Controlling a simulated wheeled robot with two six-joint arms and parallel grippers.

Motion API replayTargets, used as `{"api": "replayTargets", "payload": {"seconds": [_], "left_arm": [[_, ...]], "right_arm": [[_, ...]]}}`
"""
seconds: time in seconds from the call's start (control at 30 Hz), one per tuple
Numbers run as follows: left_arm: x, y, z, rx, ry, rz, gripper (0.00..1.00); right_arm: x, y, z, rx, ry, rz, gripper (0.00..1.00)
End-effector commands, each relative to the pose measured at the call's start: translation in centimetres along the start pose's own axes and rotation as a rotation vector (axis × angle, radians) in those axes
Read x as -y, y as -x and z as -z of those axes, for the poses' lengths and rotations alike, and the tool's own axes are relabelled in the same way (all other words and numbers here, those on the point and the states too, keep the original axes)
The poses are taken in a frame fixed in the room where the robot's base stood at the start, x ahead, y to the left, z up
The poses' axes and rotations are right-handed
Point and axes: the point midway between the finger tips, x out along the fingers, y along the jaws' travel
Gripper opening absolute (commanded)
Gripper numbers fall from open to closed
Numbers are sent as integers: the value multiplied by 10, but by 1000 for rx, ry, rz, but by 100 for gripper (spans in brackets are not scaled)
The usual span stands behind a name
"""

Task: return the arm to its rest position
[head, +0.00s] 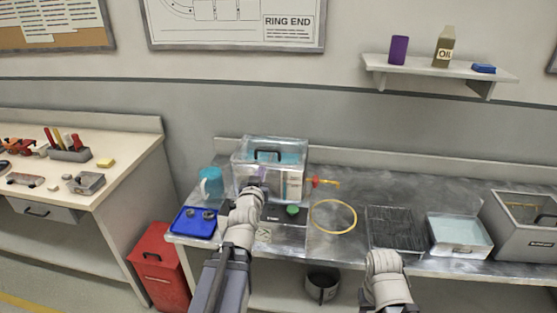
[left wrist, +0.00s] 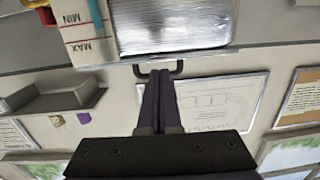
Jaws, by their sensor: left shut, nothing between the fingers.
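My left arm reaches up from the bottom of the head view, and its gripper (head: 262,185) is in front of the clear lidded tank (head: 241,178). In the left wrist view the two dark fingers (left wrist: 160,74) are shut together with nothing between them. Their tips appear close to the tank's black lid handle (left wrist: 176,68); I cannot tell whether they touch it. The tank (left wrist: 160,25), with MIN and MAX marks, fills the top of that view. My right arm (head: 387,280) shows at the lower right of the head view, but its fingers do not show.
The metal bench holds a blue tray (head: 183,222), a blue jug (head: 210,183), a yellow ring (head: 334,201), a dark rack (head: 395,228), a water-filled tray (head: 460,238) and a grey basin (head: 520,238). A red bin (head: 158,265) stands left. A wall shelf (head: 440,70) hangs above.

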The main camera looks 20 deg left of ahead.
Motion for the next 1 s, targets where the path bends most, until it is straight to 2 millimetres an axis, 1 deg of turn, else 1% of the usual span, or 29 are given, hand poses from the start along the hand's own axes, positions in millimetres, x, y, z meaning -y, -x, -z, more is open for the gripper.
{"api": "replayTargets", "payload": {"seconds": [0.1,0.17,0.23,0.27,0.33,0.37,0.4,0.43,0.47,0.5,0.57,0.6,0.67,0.7,0.77,0.8,0.9,1.0], "left_arm": [[0,0,0,0,0,-1,0],[-4,0,-1,9,-1,-8,0],[-18,0,-7,45,-5,-38,0],[-27,1,-11,71,-9,-60,0],[-58,6,-28,163,-22,-127,0],[-75,9,-37,213,-31,-162,0],[-98,17,-51,291,-46,-211,0],[-115,24,-62,354,-59,-247,0],[-132,34,-74,419,-76,-282,0],[-152,48,-90,509,-101,-324,0],[-178,73,-112,644,-143,-377,0],[-193,91,-125,735,-175,-404,0],[-209,121,-142,867,-227,-433,0],[-217,141,-152,952,-264,-444,0],[-224,170,-164,1070,-321,-450,0],[-226,188,-169,1140,-358,-448,0],[-227,227,-177,1287,-441,-424,0],[-224,254,-179,1387,-503,-395,0]], "right_arm": [[0,1,0,0,0,0,50],[0,1,0,0,0,0,50],[0,3,0,0,0,0,50],[0,4,0,0,0,0,50],[-1,8,0,0,0,0,50],[-1,10,0,0,0,0,50],[-1,12,-1,0,0,0,50],[-1,14,-1,0,0,0,50],[-2,16,-1,0,0,0,50],[-2,19,-1,0,0,0,50],[-2,23,-1,0,0,0,50],[-2,25,-1,0,0,0,50],[-3,29,-2,0,0,0,50],[-3,31,-2,0,0,0,50],[-3,34,-2,0,0,0,50],[-4,36,-2,0,0,0,50],[-4,40,-2,0,0,0,50],[-4,42,-2,0,0,0,50]]}}
